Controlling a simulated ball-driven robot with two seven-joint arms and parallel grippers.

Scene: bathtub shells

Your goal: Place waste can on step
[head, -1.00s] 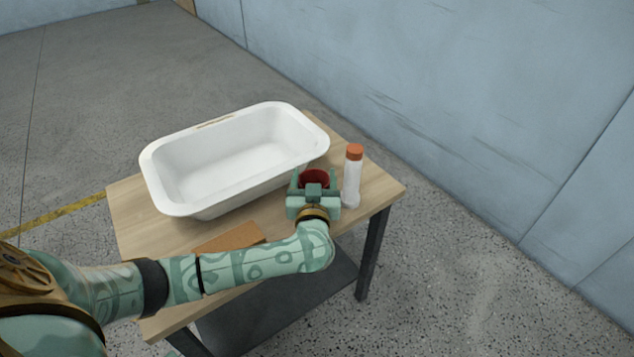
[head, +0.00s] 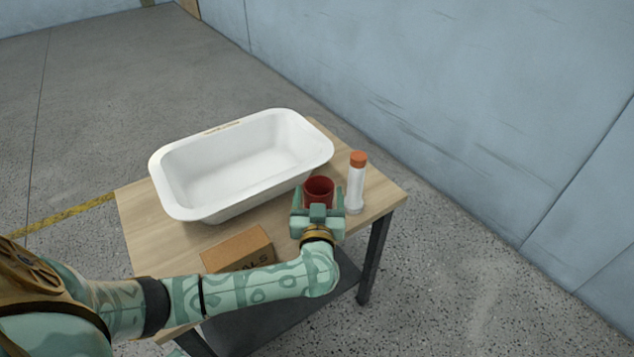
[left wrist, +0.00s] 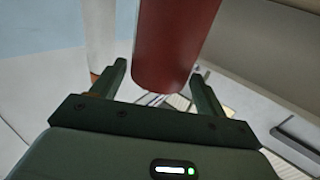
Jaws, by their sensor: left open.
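The waste can appears to be the dark red, open-topped cylinder (head: 319,187) on the wooden table, right of the tub. My left gripper (head: 318,200) is open on the near side of it, with a fingertip toward either side. In the left wrist view the red can (left wrist: 172,45) is just beyond and between the open fingertips (left wrist: 158,75); it does not look clamped. A brown box (head: 238,247) with dark lettering, possibly the step, lies left of the gripper, its near part hidden by my left forearm. My right gripper does not show.
A white bathtub shell (head: 180,205) fills the back left of the table (head: 150,240). A clear bottle with an orange cap (head: 357,185) stands close to the right of the can. Bare tabletop lies left of the box.

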